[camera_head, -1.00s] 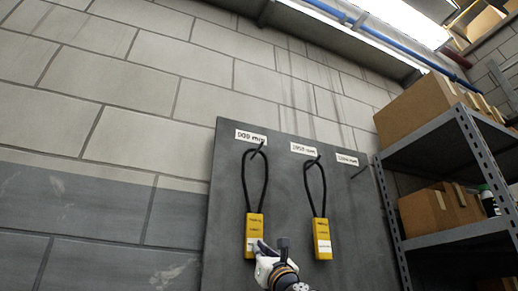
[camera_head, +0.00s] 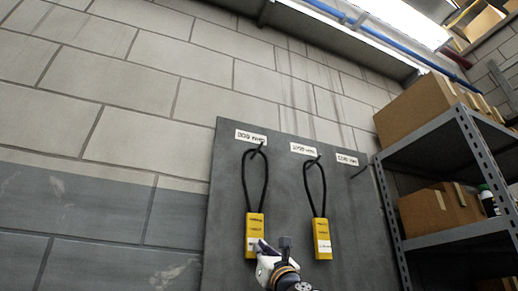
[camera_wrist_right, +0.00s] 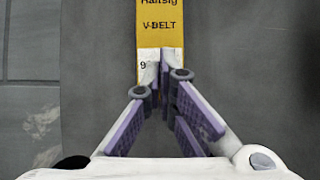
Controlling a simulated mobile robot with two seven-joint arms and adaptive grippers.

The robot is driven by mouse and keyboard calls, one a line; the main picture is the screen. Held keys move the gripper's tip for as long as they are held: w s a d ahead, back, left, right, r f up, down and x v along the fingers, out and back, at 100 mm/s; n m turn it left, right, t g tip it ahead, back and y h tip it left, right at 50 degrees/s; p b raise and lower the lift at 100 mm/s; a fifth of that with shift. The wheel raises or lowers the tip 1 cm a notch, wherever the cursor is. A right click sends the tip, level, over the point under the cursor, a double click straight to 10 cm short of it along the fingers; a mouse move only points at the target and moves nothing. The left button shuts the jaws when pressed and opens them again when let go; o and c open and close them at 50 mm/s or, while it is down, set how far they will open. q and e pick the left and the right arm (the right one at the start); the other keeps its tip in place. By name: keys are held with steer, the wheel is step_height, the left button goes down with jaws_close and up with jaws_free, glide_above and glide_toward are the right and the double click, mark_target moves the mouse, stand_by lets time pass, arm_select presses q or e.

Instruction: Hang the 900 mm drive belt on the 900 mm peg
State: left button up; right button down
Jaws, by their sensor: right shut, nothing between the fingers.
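A black belt (camera_head: 244,180) with a yellow sleeve (camera_head: 255,228) hangs on the leftmost peg (camera_head: 261,147) of a grey board, under a label (camera_head: 250,136) that seems to read 900 mm. In the right wrist view the sleeve (camera_wrist_right: 163,22) shows "V-BELT" and a white tag starting with 9. My right gripper (camera_head: 259,247) is at the sleeve's lower end; its fingertips (camera_wrist_right: 163,82) are shut, empty, in front of the white tag. I cannot tell whether they touch it. My left gripper is not in view.
A second belt with a yellow sleeve (camera_head: 322,238) hangs on the middle peg, close to the right of my gripper. The right peg (camera_head: 360,172) is bare. A metal shelf (camera_head: 455,238) with cardboard boxes (camera_head: 415,108) stands at the right. The wall left of the board (camera_head: 225,215) is clear.

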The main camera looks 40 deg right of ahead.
steer(key=shift+s+a+f, duration=0.15)
steer(key=shift+s+f, duration=0.2)
steer(key=shift+s, duration=0.2)
stand_by(1.4)
steer(key=s+a, duration=0.2)
steer(key=s, duration=0.6)
steer(key=shift+a, duration=0.4)
steer(key=shift+s+p, duration=0.1)
steer(key=shift+p, duration=0.2)
